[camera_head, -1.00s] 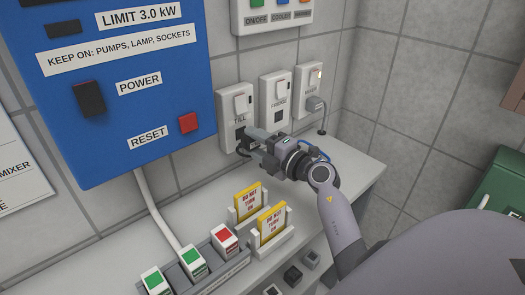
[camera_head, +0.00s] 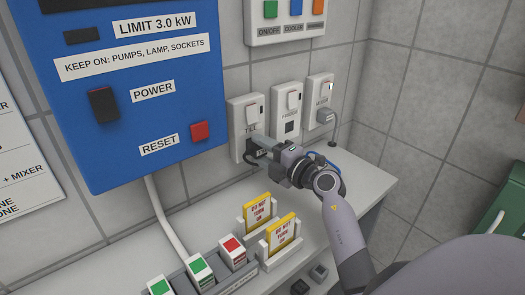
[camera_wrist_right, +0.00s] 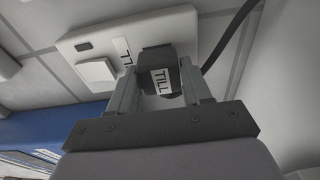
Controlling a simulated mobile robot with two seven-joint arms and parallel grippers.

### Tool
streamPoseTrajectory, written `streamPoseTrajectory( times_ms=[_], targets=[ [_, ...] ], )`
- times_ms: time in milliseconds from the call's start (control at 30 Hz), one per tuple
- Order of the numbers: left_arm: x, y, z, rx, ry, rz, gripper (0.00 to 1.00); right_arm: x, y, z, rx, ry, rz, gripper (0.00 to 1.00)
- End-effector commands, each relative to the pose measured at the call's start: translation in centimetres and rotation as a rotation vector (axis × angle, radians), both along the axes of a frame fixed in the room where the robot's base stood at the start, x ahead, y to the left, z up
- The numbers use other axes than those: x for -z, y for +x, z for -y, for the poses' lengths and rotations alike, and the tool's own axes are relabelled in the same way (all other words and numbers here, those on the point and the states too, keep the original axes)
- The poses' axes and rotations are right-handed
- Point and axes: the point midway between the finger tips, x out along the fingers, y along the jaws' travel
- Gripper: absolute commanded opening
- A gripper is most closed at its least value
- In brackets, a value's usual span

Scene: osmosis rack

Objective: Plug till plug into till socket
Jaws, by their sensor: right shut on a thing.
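The till socket (camera_head: 246,118) is a white wall plate with a switch and a TILL label, leftmost of three sockets. My right gripper (camera_head: 257,148) is at its lower half, shut on the dark till plug. In the right wrist view the till plug (camera_wrist_right: 160,72) sits between the two fingers (camera_wrist_right: 160,95), with its TILL label facing the camera. The plug's far end is against or very near the socket plate (camera_wrist_right: 90,48); its pins and the socket holes are hidden, so I cannot tell how deep it sits. My left gripper is not in view.
The fridge socket (camera_head: 289,108) is empty, and the third socket (camera_head: 320,92) holds a grey plug. A blue panel (camera_head: 150,90) hangs left. The counter's right end is clear.

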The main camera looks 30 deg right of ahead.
Motion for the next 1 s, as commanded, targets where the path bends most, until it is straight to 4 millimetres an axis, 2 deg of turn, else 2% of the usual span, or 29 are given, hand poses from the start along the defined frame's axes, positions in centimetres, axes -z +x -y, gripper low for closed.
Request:
streamPoseTrajectory(
  times_ms=[300,1000],
  targets=[
    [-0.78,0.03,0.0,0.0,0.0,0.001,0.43,-0.12,-0.01,0.02,-0.003,0.0,0.003,0.22],
    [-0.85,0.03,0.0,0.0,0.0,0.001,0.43,-0.07,0.0,0.03,-0.003,0.001,0.004,0.22]
  ],
)
